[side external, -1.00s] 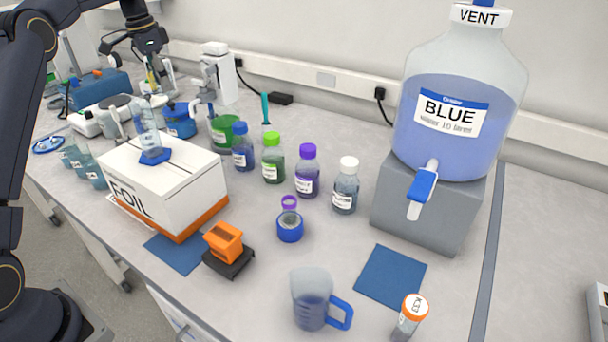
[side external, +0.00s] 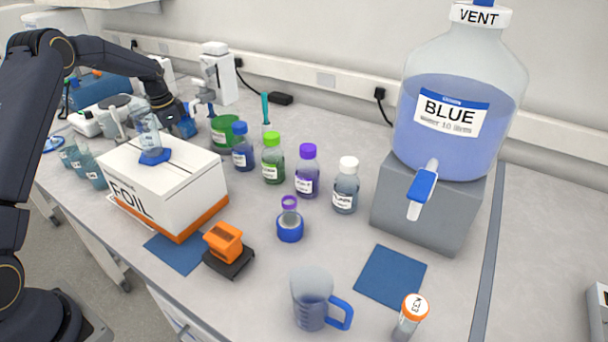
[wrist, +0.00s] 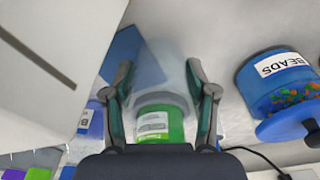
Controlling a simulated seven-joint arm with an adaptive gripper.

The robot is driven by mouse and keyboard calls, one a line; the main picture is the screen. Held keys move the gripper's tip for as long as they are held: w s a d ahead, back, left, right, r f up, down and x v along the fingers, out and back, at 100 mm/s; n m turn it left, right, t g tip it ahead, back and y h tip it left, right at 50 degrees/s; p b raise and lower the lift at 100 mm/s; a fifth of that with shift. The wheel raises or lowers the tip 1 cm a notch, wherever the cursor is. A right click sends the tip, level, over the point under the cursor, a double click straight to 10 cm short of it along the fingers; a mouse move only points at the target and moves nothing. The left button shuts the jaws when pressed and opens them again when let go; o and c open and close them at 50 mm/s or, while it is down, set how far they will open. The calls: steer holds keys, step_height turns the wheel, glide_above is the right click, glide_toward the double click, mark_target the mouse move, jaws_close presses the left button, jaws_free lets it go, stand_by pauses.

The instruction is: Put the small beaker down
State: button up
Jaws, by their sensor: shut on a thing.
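The small beaker (wrist: 155,65) is a clear, pale vessel between the two fingers of my gripper (wrist: 165,88) in the wrist view. My gripper is shut on it. In the side external view my gripper (side external: 182,122) is low behind the foil box, near the blue-lidded bead jar. The beaker cannot be made out there. A blue mat (wrist: 121,48) shows beside and partly behind the beaker in the wrist view. Whether the beaker's base touches anything is unclear.
The foil box (side external: 170,190), with a clear cylinder (side external: 148,130) on top, stands close by. The bead jar (wrist: 280,85) is right of the fingers in the wrist view. A green-labelled container (wrist: 160,124) shows below the beaker there. Several reagent bottles line the bench.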

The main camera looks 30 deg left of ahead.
steer(key=shift+f, duration=0.7)
steer(key=shift+f, duration=0.4)
steer(key=o, duration=0.9)
steer(key=shift+o, duration=0.2)
step_height(320, 180, up, 13)
steer(key=s, duration=0.1)
steer(key=shift+s+a, duration=0.2)
steer(key=shift+a, duration=0.05)
steer(key=shift+f, duration=0.1)
